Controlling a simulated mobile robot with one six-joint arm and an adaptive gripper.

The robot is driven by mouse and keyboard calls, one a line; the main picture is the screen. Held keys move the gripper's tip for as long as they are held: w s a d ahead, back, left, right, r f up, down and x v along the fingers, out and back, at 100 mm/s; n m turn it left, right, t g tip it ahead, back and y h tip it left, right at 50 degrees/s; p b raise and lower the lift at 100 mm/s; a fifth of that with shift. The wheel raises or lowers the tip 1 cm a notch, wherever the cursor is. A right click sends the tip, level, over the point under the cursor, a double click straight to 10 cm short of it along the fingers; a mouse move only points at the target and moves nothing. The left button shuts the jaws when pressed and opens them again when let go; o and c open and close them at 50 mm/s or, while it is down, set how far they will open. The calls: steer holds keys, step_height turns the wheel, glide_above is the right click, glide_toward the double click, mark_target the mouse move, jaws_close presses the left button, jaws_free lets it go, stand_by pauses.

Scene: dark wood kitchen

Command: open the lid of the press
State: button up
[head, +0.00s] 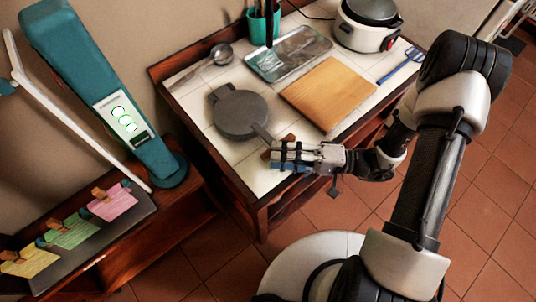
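The press (239,111) is a dark grey, round, flat pan-like thing on the white tiled top of the wooden table. Its lid lies down flat, and a short handle points toward the lower right. My gripper (272,158) is at the table's front edge, with its fingers pointing left, just below the end of that handle. A small brown piece shows at the fingertips and partly behind them. I cannot tell whether it belongs to the handle. The finger gap is too small and partly hidden, so I cannot tell if the gripper touches or grips anything.
A wooden board (328,93) lies right of the press, with a metal tray (289,54) behind it. A ladle (221,54), teal utensil cup (263,24), rice cooker (366,24) and blue tool (400,66) stand around. A teal column (104,88) rises at left.

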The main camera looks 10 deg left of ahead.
mark_target(268, 155)
steer(key=shift+s+a, duration=0.2)
steer(key=shift+a, duration=1.7)
steer(key=shift+c, duration=0.4)
jaws_close()
